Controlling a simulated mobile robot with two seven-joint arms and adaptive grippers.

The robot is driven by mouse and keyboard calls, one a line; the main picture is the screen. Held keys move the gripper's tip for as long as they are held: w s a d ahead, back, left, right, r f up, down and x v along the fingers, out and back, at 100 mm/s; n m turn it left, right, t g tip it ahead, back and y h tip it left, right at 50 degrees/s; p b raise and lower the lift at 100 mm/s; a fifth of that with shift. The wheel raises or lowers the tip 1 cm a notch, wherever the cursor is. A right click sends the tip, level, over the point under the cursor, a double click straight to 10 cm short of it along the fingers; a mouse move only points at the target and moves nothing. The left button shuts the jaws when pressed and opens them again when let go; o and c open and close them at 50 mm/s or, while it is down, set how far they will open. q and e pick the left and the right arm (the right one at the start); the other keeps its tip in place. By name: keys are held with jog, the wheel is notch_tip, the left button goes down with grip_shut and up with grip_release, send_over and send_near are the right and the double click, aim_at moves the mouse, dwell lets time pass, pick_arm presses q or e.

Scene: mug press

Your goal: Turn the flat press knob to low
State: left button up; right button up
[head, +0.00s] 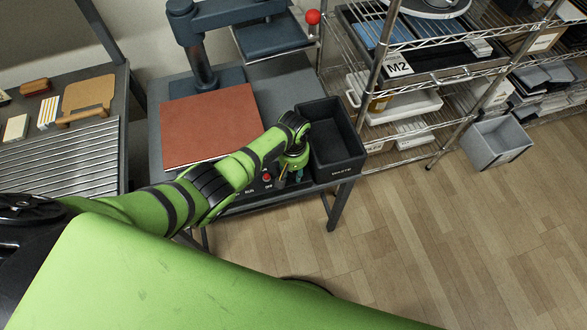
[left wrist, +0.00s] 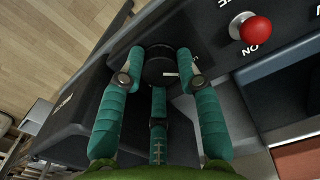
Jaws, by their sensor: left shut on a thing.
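The press knob (left wrist: 160,68) is a round black dial with a short white mark on its face, on the dark front panel of the press in the left wrist view. My left gripper (left wrist: 161,57) has its teal fingers closed around the knob, with one on each side and a third below. In the head view, my left gripper (head: 287,177) reaches down to the front panel, and the arm and fingers hide the knob. The setting labels around the knob are mostly covered. My right gripper is not in view.
A red button (left wrist: 256,29) sits beside the knob. The press has a red-brown pad (head: 211,125) on its flat bed. An open black bin (head: 332,145) stands just right of my gripper. A wire shelf (head: 440,70) is farther right. The wooden floor is clear in front.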

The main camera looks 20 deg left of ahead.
aim_at(293, 174)
pick_arm(q)
jog(key=shift+s+f, duration=0.15)
jog(key=shift+s, duration=0.1)
jog(key=o, duration=1.1)
jog(key=shift+o, duration=0.2)
jog(key=shift+w, duration=0.1)
jog(key=shift+w+r, duration=0.1)
jog(key=shift+r, duration=0.45)
notch_tip(293, 174, up, 11)
